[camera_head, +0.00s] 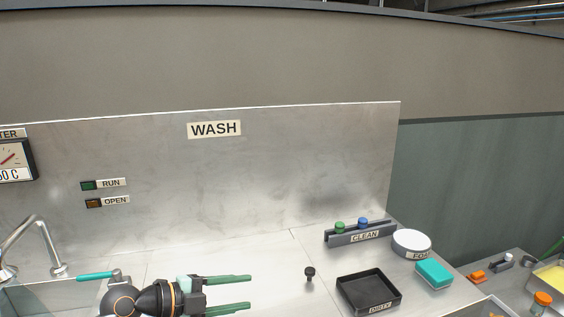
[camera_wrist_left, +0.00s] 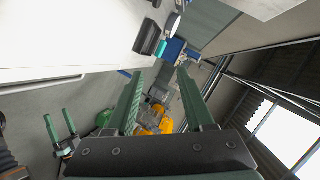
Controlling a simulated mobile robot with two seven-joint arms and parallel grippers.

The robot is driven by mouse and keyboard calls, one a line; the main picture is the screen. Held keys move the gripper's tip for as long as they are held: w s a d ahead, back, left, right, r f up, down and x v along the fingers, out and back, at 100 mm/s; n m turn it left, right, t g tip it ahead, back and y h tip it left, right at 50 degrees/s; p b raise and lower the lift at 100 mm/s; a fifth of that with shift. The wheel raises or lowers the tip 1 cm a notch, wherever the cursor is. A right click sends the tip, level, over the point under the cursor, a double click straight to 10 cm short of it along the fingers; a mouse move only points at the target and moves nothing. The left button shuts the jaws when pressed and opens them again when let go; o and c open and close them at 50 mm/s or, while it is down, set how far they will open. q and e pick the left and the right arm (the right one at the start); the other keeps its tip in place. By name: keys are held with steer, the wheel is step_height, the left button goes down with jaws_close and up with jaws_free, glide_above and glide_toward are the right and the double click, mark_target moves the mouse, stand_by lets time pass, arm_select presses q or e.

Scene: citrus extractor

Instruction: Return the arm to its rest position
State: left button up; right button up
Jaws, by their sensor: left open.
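My left arm comes in at the bottom left of the head view. Its left gripper (camera_head: 250,292) points right over the steel counter, with two green fingers apart and nothing between them. In the left wrist view the same fingers (camera_wrist_left: 160,72) are spread wide and empty. A second gripper with green fingers, my right one (camera_wrist_left: 57,114), shows at the left edge of the wrist view. Its fingers stand apart with nothing seen between them.
The counter holds a black DIRTY tray (camera_head: 346,290), a CLEAN rack (camera_head: 344,238) with green and blue knobs, a white round container (camera_head: 411,240), a teal sponge (camera_head: 434,274) and a small black knob (camera_head: 310,274). A faucet (camera_head: 42,232) and teal-handled lever (camera_head: 95,276) stand left.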

arm_select(q)
step_height(320, 180, up, 8)
steer(key=s+a+r+n+t, duration=0.1)
steer(key=s+a+n+t, duration=0.1)
steer(key=n+t, duration=0.8)
steer(key=s+a+f+n+g+y, duration=0.1)
steer(key=s+a+f+n+y, duration=0.4)
steer(key=a+f+n+y, duration=0.8)
steer(key=s+d+f+g, duration=0.1)
steer(key=s+f+g, duration=0.35)
steer(key=s, duration=0.35)
steer(key=s+d+f+g+h, duration=0.1)
steer(key=s+f+g, duration=0.35)
steer(key=s, duration=0.25)
steer(key=s+d+f+g, duration=0.2)
steer(key=s+f+g, duration=0.25)
steer(key=s, duration=0.35)
steer(key=w+d+f+t+h+p, duration=0.1)
steer(key=w+d+f+t, duration=0.1)
steer(key=f, duration=0.3)
steer(key=w+d+f+t+h+p, duration=0.1)
steer(key=w+d+f+t, duration=0.1)
steer(key=f+t, duration=0.2)
steer(key=shift+f+m, duration=0.4)
steer(key=shift+f, duration=0.1)
